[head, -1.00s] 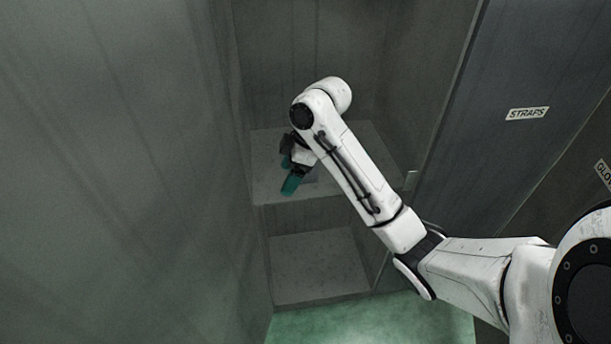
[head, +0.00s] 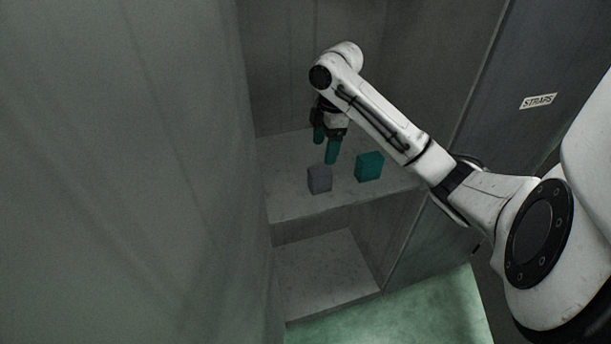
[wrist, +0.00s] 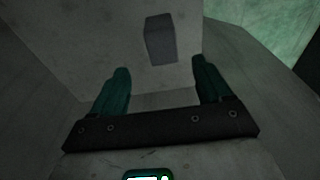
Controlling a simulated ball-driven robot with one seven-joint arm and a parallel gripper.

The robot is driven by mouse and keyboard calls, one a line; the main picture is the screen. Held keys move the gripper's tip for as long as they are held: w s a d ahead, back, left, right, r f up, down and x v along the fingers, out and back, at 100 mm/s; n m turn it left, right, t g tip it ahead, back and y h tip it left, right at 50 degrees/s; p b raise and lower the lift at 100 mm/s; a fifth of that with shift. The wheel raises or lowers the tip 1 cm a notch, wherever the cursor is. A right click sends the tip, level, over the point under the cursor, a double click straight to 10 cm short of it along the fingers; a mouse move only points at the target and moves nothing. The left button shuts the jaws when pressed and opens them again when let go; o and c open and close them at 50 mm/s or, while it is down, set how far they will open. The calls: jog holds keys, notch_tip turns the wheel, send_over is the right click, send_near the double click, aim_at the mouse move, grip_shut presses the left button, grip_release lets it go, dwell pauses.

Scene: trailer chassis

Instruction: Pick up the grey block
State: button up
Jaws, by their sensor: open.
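The grey block (head: 319,179) sits on the upper shelf, near its front left in the head view. In the wrist view the grey block (wrist: 161,39) lies ahead of the fingertips, a little right of the middle between them. My gripper (head: 325,148) has teal fingers and is above the shelf, behind and above the block in the head view. In the wrist view my gripper (wrist: 160,78) is open, with nothing between its fingers. The block is apart from the fingers.
A teal block (head: 369,167) stands on the same shelf (head: 290,206), to the right of the grey block. A lower shelf (head: 327,272) is bare. A grey wall rises close on the left, and a panel marked STRAPS (head: 538,101) stands on the right.

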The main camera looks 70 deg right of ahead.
aim_at(321, 170)
jog(key=f, duration=0.5)
jog(key=shift+w+a, duration=0.2)
jog(key=shift+w, duration=0.1)
jog(key=shift+a+f, duration=0.15)
jog(key=shift+f, duration=1.2)
jog(key=shift+a+f, duration=0.15)
jog(key=shift+f, duration=1.15)
jog(key=shift+c, duration=0.3)
jog(key=c, duration=1.1)
